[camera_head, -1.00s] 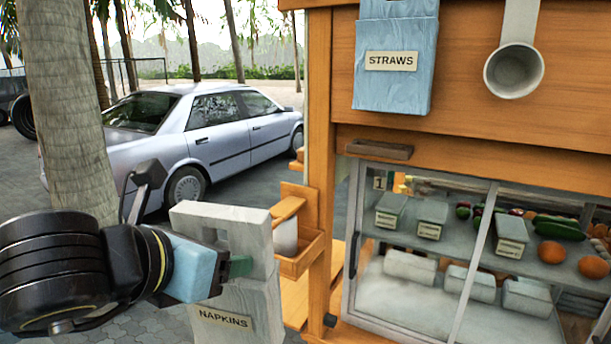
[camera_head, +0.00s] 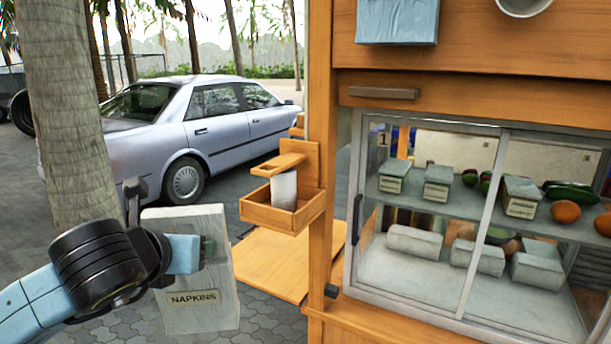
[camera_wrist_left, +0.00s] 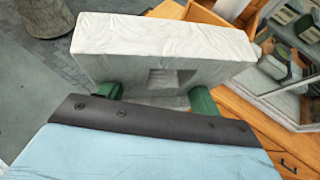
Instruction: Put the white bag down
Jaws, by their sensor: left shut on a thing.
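The white bag (camera_head: 200,280), labelled NAPKINS, hangs upright at the lower left of the head view, left of the wooden stall. My left gripper (camera_head: 208,248) is shut on it near its right edge. In the left wrist view the bag (camera_wrist_left: 165,38) lies across the green fingertips (camera_wrist_left: 155,98), with a square cut-out in its side between them. The bag is in the air over the paving, apart from the stall. My right gripper is not in view.
A low wooden shelf (camera_head: 285,262) beside the stall is empty. Above it, a small wooden bin (camera_head: 284,210) holds a white cup (camera_head: 284,188). The glass display case (camera_head: 470,230) stands right. A tree trunk (camera_head: 65,110) and a car (camera_head: 200,125) stand behind.

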